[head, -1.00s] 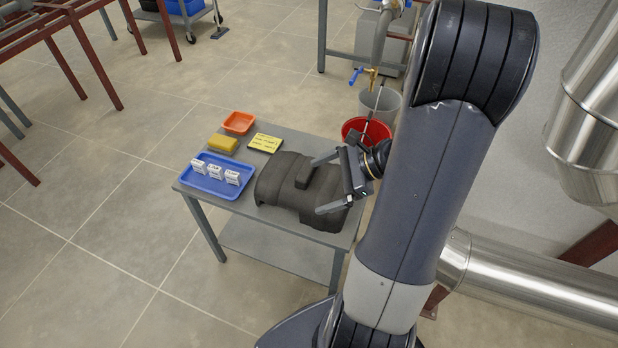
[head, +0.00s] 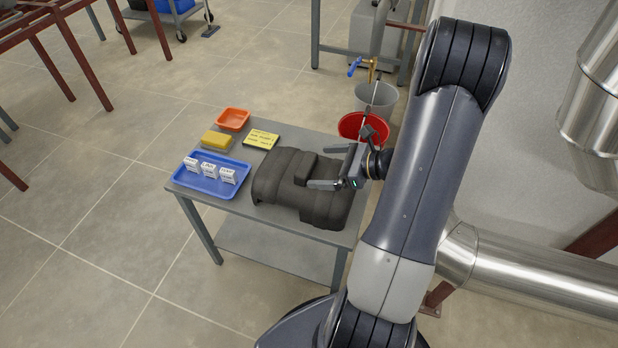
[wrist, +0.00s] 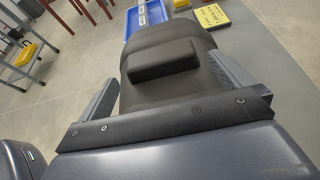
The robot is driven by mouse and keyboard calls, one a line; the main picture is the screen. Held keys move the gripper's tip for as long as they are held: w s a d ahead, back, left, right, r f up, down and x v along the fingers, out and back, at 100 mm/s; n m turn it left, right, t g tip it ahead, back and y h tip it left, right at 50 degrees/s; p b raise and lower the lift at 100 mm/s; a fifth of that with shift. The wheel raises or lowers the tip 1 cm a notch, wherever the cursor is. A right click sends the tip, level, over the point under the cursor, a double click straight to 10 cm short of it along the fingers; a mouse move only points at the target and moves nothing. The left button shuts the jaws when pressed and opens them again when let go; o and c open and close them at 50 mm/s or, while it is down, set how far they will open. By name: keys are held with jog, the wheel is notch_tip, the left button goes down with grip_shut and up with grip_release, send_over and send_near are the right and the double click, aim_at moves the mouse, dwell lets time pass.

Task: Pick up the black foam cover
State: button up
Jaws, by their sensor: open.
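The black foam cover (head: 300,188) lies on the grey table, a dark moulded block with a raised bar-like grip (head: 305,168) on top. In the wrist view the cover (wrist: 190,88) lies ahead, and its raised grip (wrist: 164,59) sits between the lines of the two fingers. My gripper (head: 315,166) is open and empty, at the right part of the cover, with its fingers pointing left. In the wrist view my gripper (wrist: 160,82) has one finger on each side of the picture. I cannot tell whether the fingers touch the cover.
On the table (head: 230,212) are a blue tray (head: 212,188) with white labelled blocks, a yellow sponge (head: 216,141), an orange dish (head: 233,119) and a yellow-black sign (head: 262,139). A red bucket (head: 352,128) and grey bucket (head: 375,97) stand behind. A steel pipe (head: 530,280) runs at right.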

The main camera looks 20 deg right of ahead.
aim_at(313, 167)
jog(key=x, duration=0.4)
jog(key=shift+f, duration=0.15)
jog(key=shift+c, duration=0.4)
jog(key=c, duration=1)
notch_tip(313, 167, up, 10)
jog(key=shift+r+p, duration=0.1)
jog(key=shift+p, duration=0.95)
jog(key=shift+c, duration=0.2)
jog(key=shift+s, duration=0.1)
